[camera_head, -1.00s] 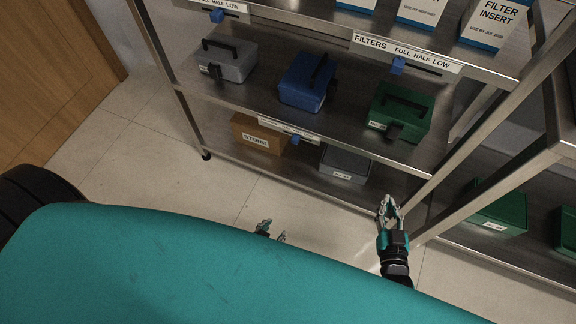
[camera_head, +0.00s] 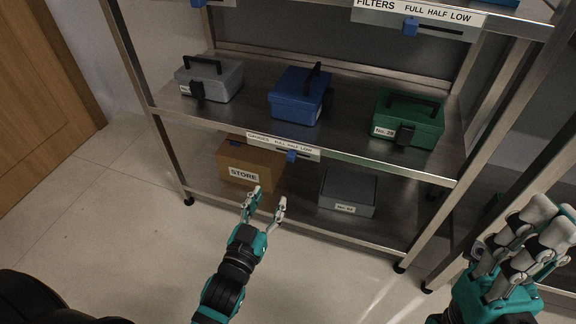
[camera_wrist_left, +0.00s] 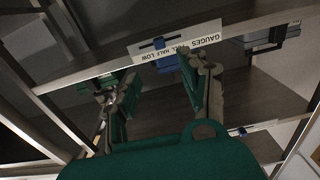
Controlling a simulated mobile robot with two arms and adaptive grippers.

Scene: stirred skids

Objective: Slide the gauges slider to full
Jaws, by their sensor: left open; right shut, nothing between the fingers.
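The gauges slider is a small blue knob (camera_head: 291,156) on the strip labelled GAUGES, FULL, HALF, LOW (camera_head: 262,141), on the edge of the middle shelf. In the head view the knob sits about under HALF. My left gripper (camera_head: 268,197) is open and empty, below and in front of the strip. In the left wrist view its fingers (camera_wrist_left: 156,82) are spread either side of the knob's line, apart from it. My right gripper (camera_head: 545,228) is shut and empty at the lower right.
Grey (camera_head: 212,82), blue (camera_head: 298,98) and green (camera_head: 408,119) boxes stand on the middle shelf. A STORE carton (camera_head: 240,162) and a dark grey box (camera_head: 348,192) are on the bottom shelf. A FILTERS slider (camera_head: 411,27) is above. Floor left of the rack is clear.

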